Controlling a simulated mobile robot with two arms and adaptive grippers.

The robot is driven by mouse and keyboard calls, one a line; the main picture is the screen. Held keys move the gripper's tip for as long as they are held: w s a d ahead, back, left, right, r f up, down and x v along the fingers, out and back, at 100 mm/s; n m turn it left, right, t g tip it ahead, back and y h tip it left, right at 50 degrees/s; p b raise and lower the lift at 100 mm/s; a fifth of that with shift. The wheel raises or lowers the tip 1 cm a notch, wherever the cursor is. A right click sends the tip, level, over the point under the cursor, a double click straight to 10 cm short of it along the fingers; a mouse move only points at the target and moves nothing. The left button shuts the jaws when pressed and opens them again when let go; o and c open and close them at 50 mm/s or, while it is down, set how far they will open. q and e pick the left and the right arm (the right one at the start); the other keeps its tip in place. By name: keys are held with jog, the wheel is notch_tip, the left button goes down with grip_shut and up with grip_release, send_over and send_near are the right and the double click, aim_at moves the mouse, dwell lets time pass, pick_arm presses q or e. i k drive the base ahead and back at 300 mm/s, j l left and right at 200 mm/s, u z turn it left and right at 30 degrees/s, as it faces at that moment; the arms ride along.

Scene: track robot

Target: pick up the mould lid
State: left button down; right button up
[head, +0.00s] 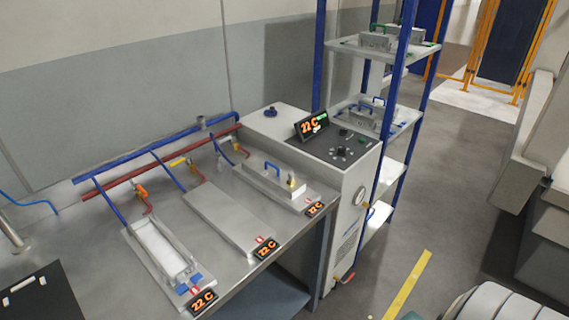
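A grey metal mould with a blue handle on top (271,181) sits on the right-hand plate of the steel bench; its top part looks like a lid, and a brass fitting stands at its right end. An open mould (160,249) with a pale, whitish inside lies on the left-hand plate, with small blue pieces at its near end. More blocks with handles stand on the blue-framed shelf: a green-handled one (376,40) on the top level and a blue-handled one (368,114) below. I cannot tell which lid is meant. Neither gripper is in view.
The middle plate (229,217) of the bench is bare. Blue and red pipes with valves run along the back. A control cabinet (325,149) stands between bench and shelf (397,175). A black panel (43,298) lies at bottom left. Grey floor (455,190) is free right of the shelf.

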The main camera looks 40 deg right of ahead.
aim_at(268, 173)
jog(key=z, duration=1.05)
